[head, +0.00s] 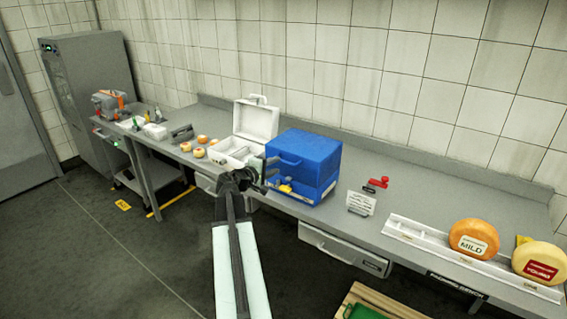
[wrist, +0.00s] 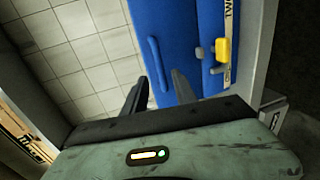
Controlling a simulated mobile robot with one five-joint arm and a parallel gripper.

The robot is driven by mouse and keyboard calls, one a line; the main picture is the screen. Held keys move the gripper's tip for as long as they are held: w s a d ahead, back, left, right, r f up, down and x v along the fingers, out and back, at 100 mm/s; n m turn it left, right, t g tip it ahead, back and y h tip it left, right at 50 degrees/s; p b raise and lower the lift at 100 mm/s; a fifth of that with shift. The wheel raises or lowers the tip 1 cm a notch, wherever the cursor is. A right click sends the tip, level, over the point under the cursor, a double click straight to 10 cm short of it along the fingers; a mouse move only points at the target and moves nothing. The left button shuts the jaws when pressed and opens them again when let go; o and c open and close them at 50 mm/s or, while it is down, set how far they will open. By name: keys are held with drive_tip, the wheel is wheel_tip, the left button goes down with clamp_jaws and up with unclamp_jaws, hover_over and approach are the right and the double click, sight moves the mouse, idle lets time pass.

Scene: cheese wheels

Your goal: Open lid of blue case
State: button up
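The blue case (head: 310,152) stands on the grey counter with its lid down. A handle shows on it, and a yellow latch (head: 284,188) sits low on its front. In the wrist view the blue case (wrist: 172,40) fills the upper middle, turned on its side, with the yellow latch (wrist: 222,50) at right. My gripper (head: 262,176) is in front of the case's left side in the head view. Whether a finger touches the case cannot be told.
An open white case (head: 258,122) stands left of the blue case, with small cheeses (head: 199,152) further left. A red object (head: 377,183) and a white card (head: 361,203) are to the right. Cheese wheels (head: 474,240) stand at the far right. A tiled wall rises behind.

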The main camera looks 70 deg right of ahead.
sight(283, 162)
drive_tip(key=b+x, duration=0.1)
drive_tip(key=x, duration=0.6)
drive_tip(key=shift+d, duration=0.15)
clamp_jaws()
idle(1.1)
